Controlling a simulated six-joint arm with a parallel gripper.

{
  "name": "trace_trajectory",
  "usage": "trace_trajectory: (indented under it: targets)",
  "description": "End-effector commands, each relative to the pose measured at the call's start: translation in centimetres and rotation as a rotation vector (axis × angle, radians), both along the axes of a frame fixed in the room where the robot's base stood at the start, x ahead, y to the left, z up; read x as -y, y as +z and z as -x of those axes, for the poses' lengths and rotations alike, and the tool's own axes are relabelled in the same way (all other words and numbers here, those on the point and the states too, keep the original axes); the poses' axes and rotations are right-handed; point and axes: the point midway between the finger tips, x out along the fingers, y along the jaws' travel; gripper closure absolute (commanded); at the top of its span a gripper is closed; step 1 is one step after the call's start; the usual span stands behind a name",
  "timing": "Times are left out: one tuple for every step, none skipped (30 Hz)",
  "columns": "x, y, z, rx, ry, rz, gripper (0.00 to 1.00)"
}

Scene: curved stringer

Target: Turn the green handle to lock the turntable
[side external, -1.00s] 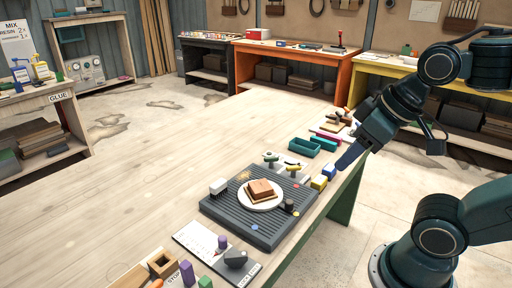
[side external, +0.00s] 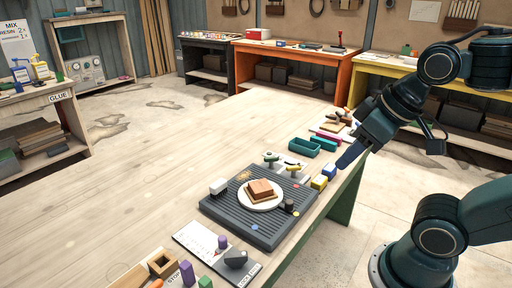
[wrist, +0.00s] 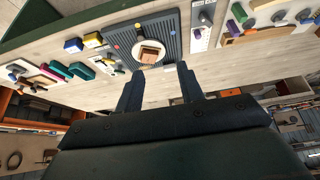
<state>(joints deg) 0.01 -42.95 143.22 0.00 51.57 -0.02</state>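The turntable (side external: 247,203) is a round white disc on the grey board and carries a brown block (side external: 262,188). The disc also shows in the wrist view (wrist: 139,58). My gripper (side external: 345,161) hangs near the table's right edge, to the right of the handles and apart from them. In the wrist view my two fingers (wrist: 157,77) are spread with nothing between them.
A blue block (side external: 329,170) and a yellow block (side external: 319,182) lie between my gripper and the board. Teal trays (side external: 304,147) stand beyond the handles. A card with a dark grey tool (side external: 235,259) lies at the front. The table's left side is clear.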

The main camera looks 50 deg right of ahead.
Motion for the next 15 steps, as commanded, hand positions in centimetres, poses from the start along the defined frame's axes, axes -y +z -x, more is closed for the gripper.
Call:
trace_trajectory:
  targets:
    - [0.0,0.1,-0.1,-0.001,0.001,0.0,0.62]
    - [0.0,0.1,-0.1,-0.002,0.002,0.002,0.62]
    - [0.1,0.2,-0.3,-0.003,0.003,0.004,0.62]
    - [0.1,0.3,-0.4,-0.005,0.006,0.006,0.62]
    - [0.1,0.4,-0.6,-0.008,0.009,0.008,0.62]
    - [0.2,0.5,-0.9,-0.013,0.013,0.012,0.62]
    - [0.3,0.7,-1.1,-0.016,0.017,0.016,0.62]
    - [0.3,0.9,-1.4,-0.02,0.023,0.021,0.62]
    - [0.5,1.1,-1.9,-0.028,0.031,0.028,0.62]
    - [0.6,1.4,-2.3,-0.033,0.037,0.033,0.62]
    - [0.7,1.6,-2.7,-0.04,0.044,0.039,0.62]
    - [0.9,1.9,-3.4,-0.048,0.055,0.048,0.62]
    - [1.0,2.1,-3.9,-0.055,0.063,0.054,0.62]
    - [1.2,2.4,-4.4,-0.062,0.074,0.061,0.62]
    - [1.4,2.7,-5.2,-0.072,0.086,0.071,0.62]
